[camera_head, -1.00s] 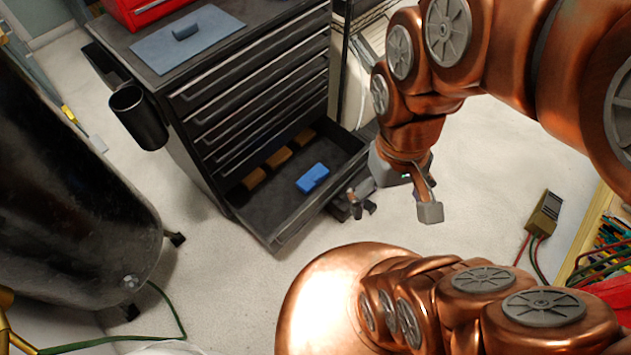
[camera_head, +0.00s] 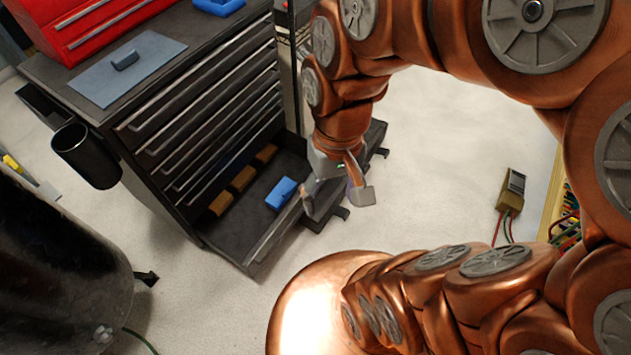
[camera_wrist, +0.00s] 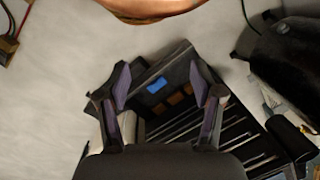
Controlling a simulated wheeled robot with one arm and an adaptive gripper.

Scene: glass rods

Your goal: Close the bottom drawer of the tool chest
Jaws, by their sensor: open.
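The dark tool chest (camera_head: 180,140) stands at the left of centre in the head view, with several closed drawers above. Its bottom drawer (camera_head: 257,252) is pulled open and holds a blue object (camera_head: 282,194) and several brown blocks (camera_head: 243,180). My gripper (camera_head: 338,197) is open and empty, at the right end of the drawer's front edge. Whether it touches the front cannot be told. In the wrist view, my gripper (camera_wrist: 162,95) has its fingers spread, with the open drawer (camera_wrist: 165,65) showing between and beyond them.
A black cylinder (camera_head: 60,270) stands on the floor at the left. A red toolbox (camera_head: 90,25) and a grey-blue plate (camera_head: 127,68) lie on the chest top. A small device with wires (camera_head: 511,190) is at the right.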

